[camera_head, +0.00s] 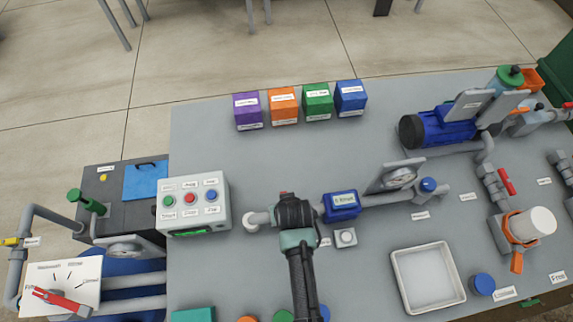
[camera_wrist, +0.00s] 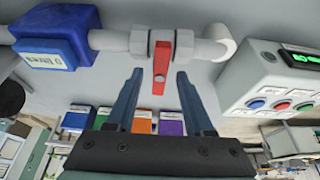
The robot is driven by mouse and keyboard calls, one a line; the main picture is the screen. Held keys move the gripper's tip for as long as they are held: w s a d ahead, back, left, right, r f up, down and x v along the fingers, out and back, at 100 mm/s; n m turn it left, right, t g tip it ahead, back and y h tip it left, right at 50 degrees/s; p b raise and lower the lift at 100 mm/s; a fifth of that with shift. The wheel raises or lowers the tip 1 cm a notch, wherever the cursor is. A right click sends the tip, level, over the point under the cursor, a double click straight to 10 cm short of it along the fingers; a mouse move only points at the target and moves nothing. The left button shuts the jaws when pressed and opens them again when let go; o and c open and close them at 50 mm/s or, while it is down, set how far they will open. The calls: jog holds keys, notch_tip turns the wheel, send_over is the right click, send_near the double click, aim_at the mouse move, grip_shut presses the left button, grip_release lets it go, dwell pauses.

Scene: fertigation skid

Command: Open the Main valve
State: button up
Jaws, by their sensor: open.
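A valve with a red lever handle (camera_wrist: 161,58) sits on a grey pipe in the wrist view, between the blue litre meter (camera_wrist: 52,42) and a white elbow (camera_wrist: 217,45). The lever lies crosswise to the pipe. I cannot read a label that names it as the Main valve. My gripper (camera_wrist: 160,75) is open, with one finger on each side of the lever and visible gaps between. In the head view my arm and gripper (camera_head: 288,205) cover this valve; the blue meter (camera_head: 341,206) shows just right of them.
A control box (camera_head: 193,203) with green, red and blue buttons stands left of my gripper. Several coloured boxes (camera_head: 284,105) stand at the table's back edge. A white tray (camera_head: 428,276) lies at the front right. Another red-handled valve (camera_head: 505,181) is further right.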

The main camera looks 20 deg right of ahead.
grip_shut()
dwell(0.3)
jog(key=shift+n, duration=0.4)
jog(key=n, duration=0.1)
jog(key=n+y, duration=0.1)
jog(key=n, duration=0.1)
jog(key=shift+d+n+y, duration=0.25)
jog(key=shift+n+y, duration=0.05)
jog(key=n, duration=0.2)
jog(key=n+y+b, duration=0.2)
jog(key=n, duration=0.1)
jog(key=shift+w+d+f+n, duration=0.1)
jog(key=shift+d+n, duration=0.15)
jog(key=shift+n, duration=0.05)
jog(key=n+g+b, duration=0.1)
jog(key=n, duration=0.1)
jog(key=n+y+b, duration=0.1)
jog(key=n+b, duration=0.1)
jog(key=n, duration=0.1)
jog(key=shift+w+d+g+y, duration=0.15)
jog(key=shift+g+y, duration=0.15)
jog(key=shift+g, duration=0.1)
jog(key=shift+w+n+g+b, duration=0.1)
jog(key=shift+n+g+b, duration=0.5)
jog(key=shift+n+b, duration=0.65)
jog(key=shift+n, duration=0.45)
